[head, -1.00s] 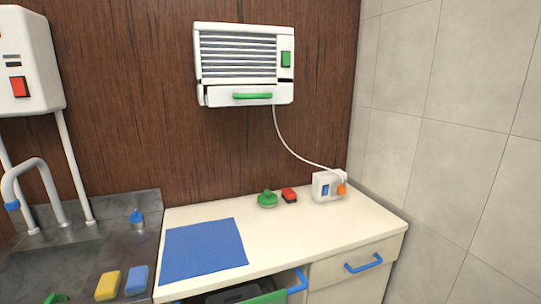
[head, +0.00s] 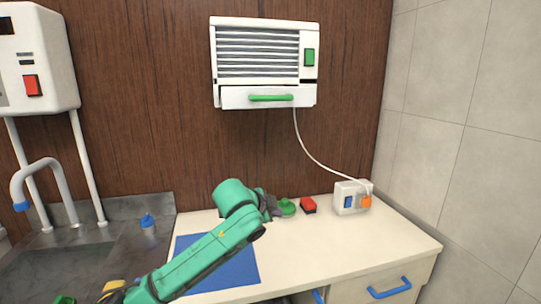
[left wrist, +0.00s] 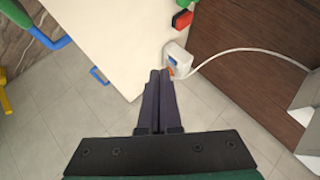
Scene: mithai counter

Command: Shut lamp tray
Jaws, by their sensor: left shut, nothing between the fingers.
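The lamp unit (head: 262,50) is a white slatted box on the brown wood wall. Its tray (head: 235,97) is the white front piece along the bottom with a green handle (head: 271,98); it appears to stand slightly forward of the body. My left gripper (head: 272,208) is over the counter, below the tray and apart from it, partly hidden behind its own green arm. In the left wrist view its dark fingers (left wrist: 158,75) are together and empty. A white edge at the right of that view (left wrist: 308,105) is probably part of the lamp unit. My right gripper is not in view.
A white cable (head: 315,153) runs from the lamp unit to a socket box (head: 349,197) on the counter (head: 380,238). A green knob-like item (head: 287,207) and a red block (head: 308,205) stand near my left gripper. A blue mat (head: 240,270) lies under my arm.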

